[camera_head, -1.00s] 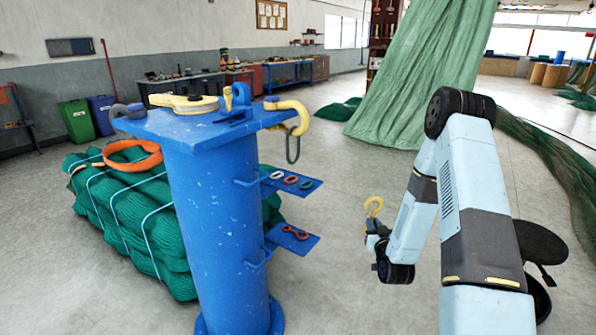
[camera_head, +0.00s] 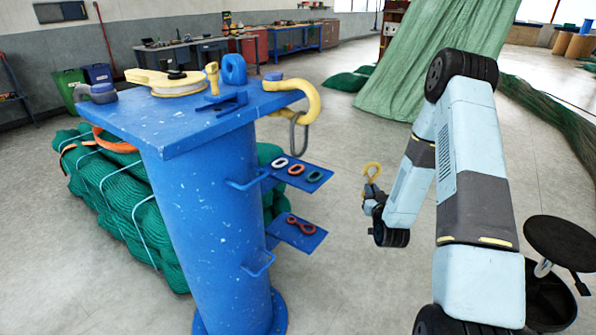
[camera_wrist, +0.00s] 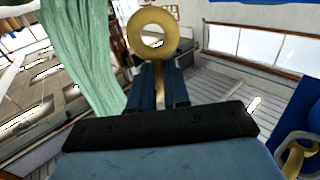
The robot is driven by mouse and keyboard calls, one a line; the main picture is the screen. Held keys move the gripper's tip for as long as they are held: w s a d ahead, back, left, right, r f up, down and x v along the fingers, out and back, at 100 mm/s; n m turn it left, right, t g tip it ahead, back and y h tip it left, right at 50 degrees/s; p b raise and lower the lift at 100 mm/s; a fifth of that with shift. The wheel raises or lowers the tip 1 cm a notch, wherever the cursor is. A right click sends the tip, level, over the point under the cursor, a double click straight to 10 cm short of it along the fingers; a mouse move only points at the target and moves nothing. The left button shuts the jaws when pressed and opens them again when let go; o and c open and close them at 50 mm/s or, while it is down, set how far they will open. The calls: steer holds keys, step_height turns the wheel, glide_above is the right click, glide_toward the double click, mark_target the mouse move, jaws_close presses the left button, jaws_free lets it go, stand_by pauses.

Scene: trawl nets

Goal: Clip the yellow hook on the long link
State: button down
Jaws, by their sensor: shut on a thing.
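My gripper (camera_head: 371,194) is shut on a yellow hook (camera_head: 372,171), held upright over the floor to the right of the blue post. In the wrist view the hook's round eye (camera_wrist: 152,34) stands beyond the fingers (camera_wrist: 160,88), with its shank between them. A long grey link (camera_head: 299,134) hangs from a large yellow horn (camera_head: 296,92) at the right edge of the post's top plate. The held hook is apart from the link.
The blue post (camera_head: 215,220) has two small shelves: the upper (camera_head: 318,184) holds white, orange and green links, the lower (camera_head: 314,241) a red figure-eight piece. Bundled green net (camera_head: 120,205) lies behind. Floor between post and arm is clear.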

steer(key=w+a+r+m+g+h, duration=0.1)
steer(key=a+r+m+h, duration=0.15)
steer(key=a+h, duration=0.2)
steer(key=w+a+r+m+h, duration=0.1)
steer(key=a+r+m+h, duration=0.1)
steer(key=a+r+h, duration=0.3)
steer(key=s+a+r+m+g+h, duration=0.1)
steer(key=s+a+r, duration=0.1)
steer(key=a, duration=0.6)
steer(key=s+a+r+m+g+h, duration=0.1)
steer(key=s+a+m, duration=0.1)
steer(key=s+a, duration=0.3)
steer(key=a, duration=0.3)
steer(key=shift+a+r+g, duration=0.35)
steer(key=shift+a+g, duration=0.05)
steer(key=shift+w+a+f, duration=0.1)
steer(key=shift+a+f, duration=0.15)
steer(key=shift+f, duration=0.55)
steer(key=shift+w+a+f, duration=0.1)
steer(key=shift+a+f, duration=0.1)
steer(key=shift+f, duration=0.55)
stand_by(0.8)
steer(key=c, duration=1)
jaws_free()
